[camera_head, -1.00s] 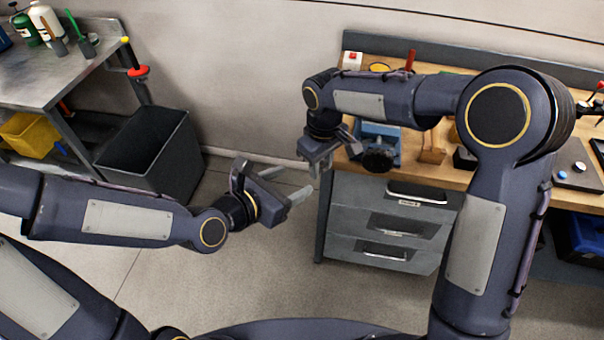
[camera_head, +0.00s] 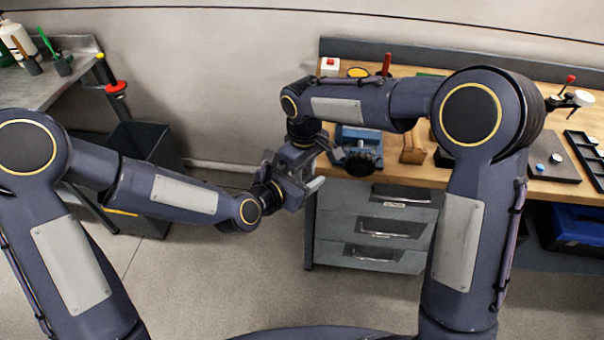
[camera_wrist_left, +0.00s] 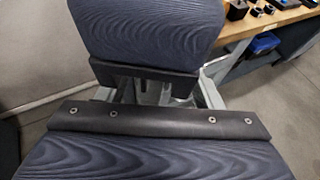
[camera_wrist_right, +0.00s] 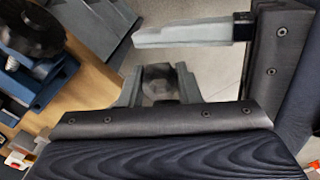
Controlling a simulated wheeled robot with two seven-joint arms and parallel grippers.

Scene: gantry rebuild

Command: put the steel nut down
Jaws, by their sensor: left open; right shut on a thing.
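The steel nut (camera_wrist_right: 160,80) is a dark, faceted piece between the two grey fingers of my right gripper (camera_wrist_right: 158,84) in the right wrist view. The right gripper (camera_head: 295,160) is shut on it, off the left end of the workbench in the head view. My left gripper (camera_head: 300,186) is open and close beside the right one. One of its grey fingers crosses the top of the right wrist view. In the left wrist view the right gripper's body (camera_wrist_left: 145,30) fills the top middle. The nut cannot be made out in the head view.
The wooden workbench (camera_head: 480,172) has grey drawers (camera_head: 375,228) below. A blue vise (camera_head: 352,138) with a black round part stands at its near left. A wooden block (camera_head: 413,148) and a dark tray (camera_head: 590,158) are also on it. A dark bin (camera_head: 145,140) stands left.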

